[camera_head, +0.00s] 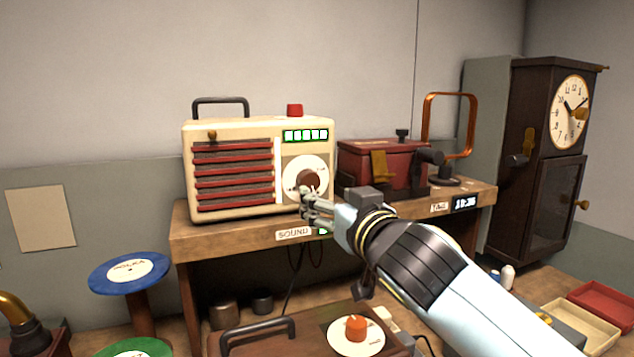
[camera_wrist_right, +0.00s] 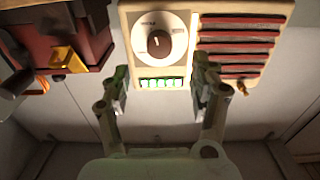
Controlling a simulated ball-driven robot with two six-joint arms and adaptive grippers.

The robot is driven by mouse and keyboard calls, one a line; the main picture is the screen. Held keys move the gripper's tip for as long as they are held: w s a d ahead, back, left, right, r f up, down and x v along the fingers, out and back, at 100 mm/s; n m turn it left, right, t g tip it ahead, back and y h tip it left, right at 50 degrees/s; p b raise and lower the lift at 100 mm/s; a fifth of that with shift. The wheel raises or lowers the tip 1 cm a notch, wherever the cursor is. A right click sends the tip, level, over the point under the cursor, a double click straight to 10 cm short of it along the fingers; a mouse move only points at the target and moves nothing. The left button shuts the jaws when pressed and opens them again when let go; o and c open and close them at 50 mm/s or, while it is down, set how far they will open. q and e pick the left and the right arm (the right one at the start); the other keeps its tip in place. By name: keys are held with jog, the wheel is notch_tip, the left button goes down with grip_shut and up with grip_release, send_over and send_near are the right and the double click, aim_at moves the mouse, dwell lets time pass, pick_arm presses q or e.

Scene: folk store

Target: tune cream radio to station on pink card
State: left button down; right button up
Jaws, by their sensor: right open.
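The cream radio (camera_head: 235,130) stands on the wooden bench, with red slats at its left and a row of green lit segments (camera_head: 305,136) at upper right. Its brown knob (camera_head: 309,180) sits on a white round dial. In the right wrist view the knob (camera_wrist_right: 159,43) appears upside down, ahead of the fingers. My right gripper (camera_head: 310,203) is open and empty, its fingertips at the lower edge of the dial. Its two fingers (camera_wrist_right: 160,82) are spread apart with the knob beyond them, apparently not touching it. I see no clearly pink card. My left gripper is not in view.
A red box device (camera_head: 375,155) and a copper loop (camera_head: 473,125) stand right of the radio. A plain beige sheet (camera_head: 40,218) hangs on the left wall. A blue disc (camera_head: 128,272) and an orange knob (camera_head: 356,328) are lower down. A tall clock (camera_head: 545,160) stands right.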

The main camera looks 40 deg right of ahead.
aim_at(311, 184)
jog(key=x, duration=0.1)
jog(key=p+x, duration=0.1)
jog(key=x, duration=0.1)
jog(key=shift+w+d+r, duration=0.1)
jog(key=shift+d+r, duration=0.05)
jog(key=shift+r, duration=0.2)
jog(key=p+x, duration=0.1)
jog(key=x, duration=0.3)
jog(key=shift+w+f, duration=0.15)
jog(key=shift+w+d, duration=0.1)
jog(key=shift+w, duration=0.35)
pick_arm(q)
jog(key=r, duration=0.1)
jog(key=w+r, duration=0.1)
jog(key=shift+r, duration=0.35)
pick_arm(e)
jog(key=shift+f, duration=0.1)
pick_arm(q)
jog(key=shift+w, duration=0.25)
pick_arm(e)
jog(key=c, duration=1.1)
